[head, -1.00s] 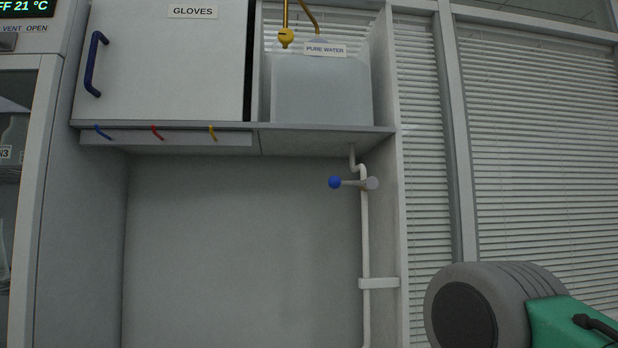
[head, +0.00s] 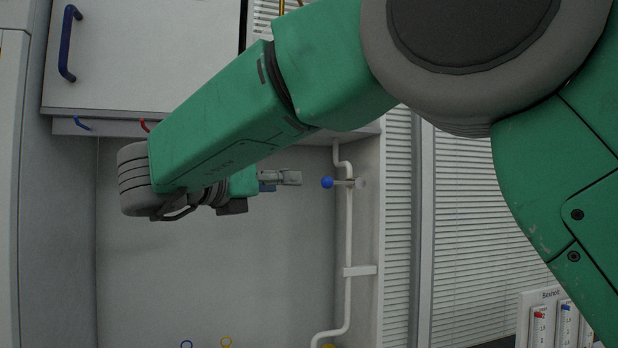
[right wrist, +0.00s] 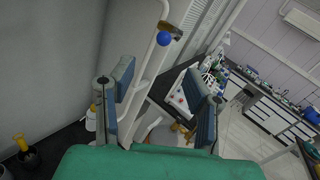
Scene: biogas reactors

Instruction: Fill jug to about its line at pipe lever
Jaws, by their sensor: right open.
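The pipe lever with its blue ball (head: 327,183) sits on the white pipe (head: 348,230) against the wall unit. My right gripper (head: 294,178) is just left of the blue ball, at about its height, with a small gap between them in the picture. In the right wrist view the gripper (right wrist: 163,92) is open and empty, and the blue ball (right wrist: 164,39) shows beyond the fingertips. I cannot make out the jug for sure in either view. My left gripper is out of view.
A cupboard (head: 150,55) with a blue handle is at upper left, with hooks (head: 82,124) below it. A rack of small items (head: 550,318) stands at lower right. A white bottle (right wrist: 91,118) shows low in the right wrist view. My right arm hides much of the shelf.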

